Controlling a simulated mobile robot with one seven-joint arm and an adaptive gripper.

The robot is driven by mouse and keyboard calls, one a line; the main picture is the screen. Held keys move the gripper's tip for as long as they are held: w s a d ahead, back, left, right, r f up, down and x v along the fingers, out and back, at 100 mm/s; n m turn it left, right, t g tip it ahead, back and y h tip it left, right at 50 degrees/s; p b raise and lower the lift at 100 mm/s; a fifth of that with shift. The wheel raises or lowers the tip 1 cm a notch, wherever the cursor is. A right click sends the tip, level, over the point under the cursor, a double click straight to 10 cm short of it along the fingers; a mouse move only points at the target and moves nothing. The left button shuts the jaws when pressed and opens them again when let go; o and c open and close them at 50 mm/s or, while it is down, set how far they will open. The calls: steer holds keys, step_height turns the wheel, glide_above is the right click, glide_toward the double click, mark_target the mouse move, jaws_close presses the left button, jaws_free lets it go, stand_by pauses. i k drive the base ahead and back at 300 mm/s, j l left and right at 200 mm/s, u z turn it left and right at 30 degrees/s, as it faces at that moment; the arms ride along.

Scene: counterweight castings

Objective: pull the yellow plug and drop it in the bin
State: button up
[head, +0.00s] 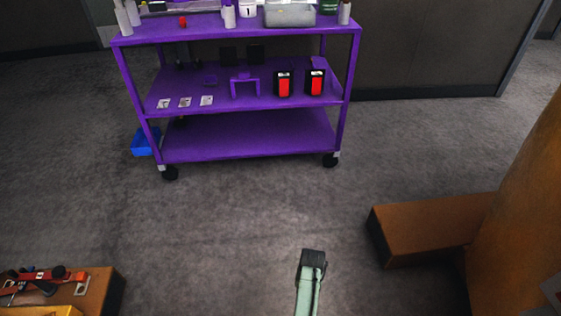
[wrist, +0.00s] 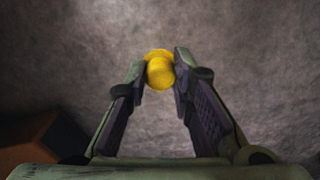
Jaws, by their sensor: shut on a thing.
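The yellow plug (wrist: 160,72) is round and bright yellow in the wrist view. It sits between the two fingertips of my gripper (wrist: 160,78), which is shut on it. Only grey floor shows behind the plug, and nothing is seen attached to it. The plug cannot be made out in the head view. A blue container (head: 142,142), which may be the bin, stands on the floor at the left of the purple cart, partly hidden by its leg. Part of my green arm shows at the bottom of the head view.
The purple cart (head: 240,147) on casters holds bottles, a metal tray (head: 290,15) and red-and-black items. A brown block (head: 435,228) lies on the right. A brown surface (head: 100,287) at lower left bears red parts. Grey floor between them is clear.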

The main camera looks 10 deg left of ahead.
mark_target(296, 23)
steer(key=i+j, duration=0.7)
steer(key=i, duration=0.2)
